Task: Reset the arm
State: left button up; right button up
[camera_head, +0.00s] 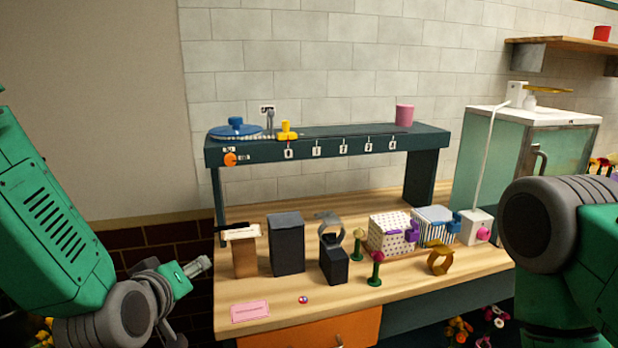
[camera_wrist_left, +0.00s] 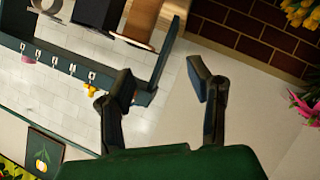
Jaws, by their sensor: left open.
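My left arm comes in from the left in the head view, with its left gripper (camera_head: 200,266) held in the air left of the wooden table (camera_head: 405,290). In the left wrist view, the two dark fingers of the left gripper (camera_wrist_left: 160,90) stand wide apart with nothing between them. The gripper touches no object. My right arm shows as a green and grey link at the right edge of the head view; its gripper is out of view.
On the table stand a brown block (camera_head: 244,255), a dark box (camera_head: 287,243), a black holder (camera_head: 333,262), a dotted box (camera_head: 388,235) and a striped box (camera_head: 434,222). A dark shelf (camera_head: 340,143) spans the back. A pink card (camera_head: 250,311) lies front left.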

pick_arm(q)
jog(key=s+a+f+m+g+b, duration=0.1)
jog(key=s+f+g, duration=0.1)
jog(key=s+f, duration=0.45)
jog(key=s+a+f+m+g+b, duration=0.1)
jog(key=s+f+m+g, duration=0.15)
jog(key=f, duration=0.75)
jog(key=s+a+f+m+g+b, duration=0.1)
jog(key=s+f+g, duration=0.1)
jog(key=s+f, duration=0.45)
jog(key=s+a+f+m+g+b, duration=0.3)
jog(key=s+a+f+g, duration=0.1)
jog(key=s+f, duration=0.9)
jog(key=s+g, duration=0.1)
jog(key=s, duration=0.3)
jog(key=shift+f+g, duration=0.35)
jog(key=shift+f, duration=0.05)
